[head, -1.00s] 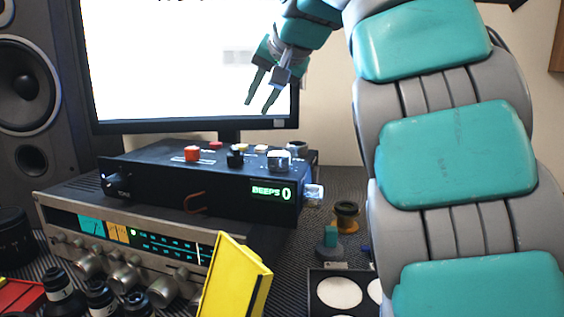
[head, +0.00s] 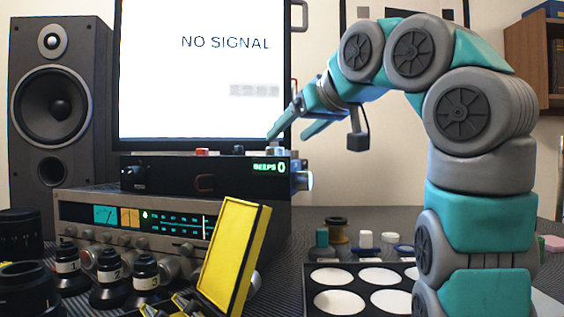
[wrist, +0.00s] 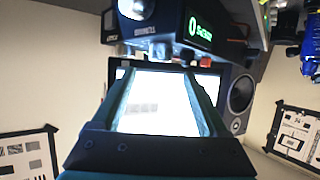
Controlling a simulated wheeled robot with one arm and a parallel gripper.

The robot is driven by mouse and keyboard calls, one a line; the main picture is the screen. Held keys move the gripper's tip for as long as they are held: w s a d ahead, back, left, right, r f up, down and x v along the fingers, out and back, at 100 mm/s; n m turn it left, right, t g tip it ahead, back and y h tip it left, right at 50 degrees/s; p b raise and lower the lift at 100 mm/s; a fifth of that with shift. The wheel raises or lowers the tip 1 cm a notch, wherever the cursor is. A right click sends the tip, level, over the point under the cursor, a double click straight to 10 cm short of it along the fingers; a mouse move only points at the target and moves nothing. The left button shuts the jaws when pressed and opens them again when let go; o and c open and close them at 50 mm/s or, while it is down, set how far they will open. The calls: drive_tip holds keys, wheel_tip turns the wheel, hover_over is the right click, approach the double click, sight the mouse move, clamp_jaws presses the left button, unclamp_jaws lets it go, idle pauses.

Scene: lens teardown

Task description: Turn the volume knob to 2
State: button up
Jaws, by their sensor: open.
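No knob's volume label is readable. A black box (head: 215,173) with a green "BEEPS 0" display stands on a silver receiver (head: 80,202). The box has a dark knob (head: 133,176) at its front left and a silver knob (head: 303,181) on its right side. In the wrist view, upside down, a silver knob (wrist: 137,8) and the box's display (wrist: 200,34) show at the top. Several knobs line the receiver's lower front, partly hidden. My gripper (head: 288,135) is open and empty, pointing down-left near the box's top right end; contact cannot be told.
A yellow panel (head: 232,255) leans before the receiver, beside numbered black bottles (head: 110,280). A tray with white discs (head: 340,305) is at the front right. A monitor (head: 200,60) stands behind the box, a speaker (head: 60,110) at left.

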sight(270, 151)
drive_tip(key=x, duration=0.7)
drive_tip(key=shift+w+a+f, duration=0.2)
drive_tip(key=shift+w+a, duration=0.05)
drive_tip(key=shift+w, duration=0.05)
clamp_jaws()
idle(0.4)
